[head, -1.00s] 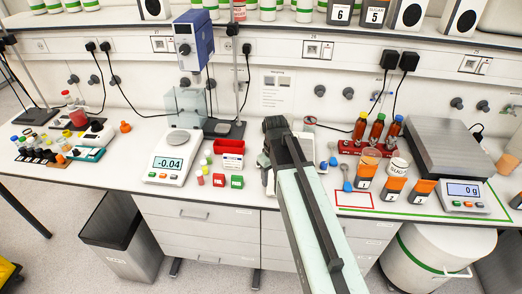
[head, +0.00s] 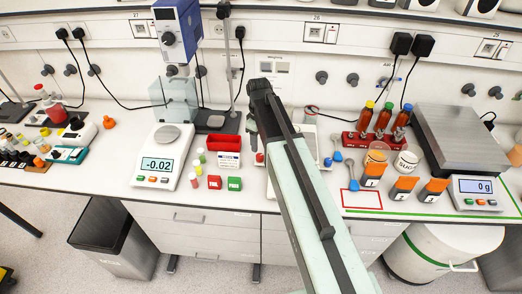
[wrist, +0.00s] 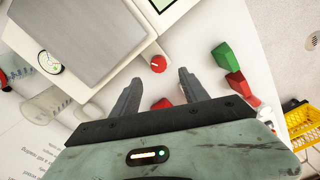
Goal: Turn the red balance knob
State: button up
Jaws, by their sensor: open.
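The red balance knob (wrist: 158,63) is a small round red dial with a pale mark, on the front edge of a white balance (wrist: 128,78) with a grey pan (wrist: 85,30). My gripper (wrist: 159,77) is open and empty, its two dark fingers apart. In the wrist view the knob appears just beyond the fingertips, roughly centred between them, with no visible contact. In the head view a small red spot, apparently the knob (head: 259,158), shows beside my arm, which hides most of that balance. My fingertips cannot be made out clearly there.
Left of my arm stand a red tray (head: 226,144), red and green boxes (head: 234,184) and a scale (head: 165,155) reading -0.02. Right are blue scoops (head: 351,172), a bottle rack (head: 375,143), orange-labelled containers and a large scale (head: 480,190). A shelf (head: 400,20) runs above.

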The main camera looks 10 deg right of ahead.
aim_at(260, 155)
notch_tip(260, 155, down, 8)
jog(key=b, duration=0.7)
jog(key=shift+d+b, duration=0.15)
jog(key=shift+b, duration=0.2)
jog(key=shift+r, duration=0.15)
grip_shut()
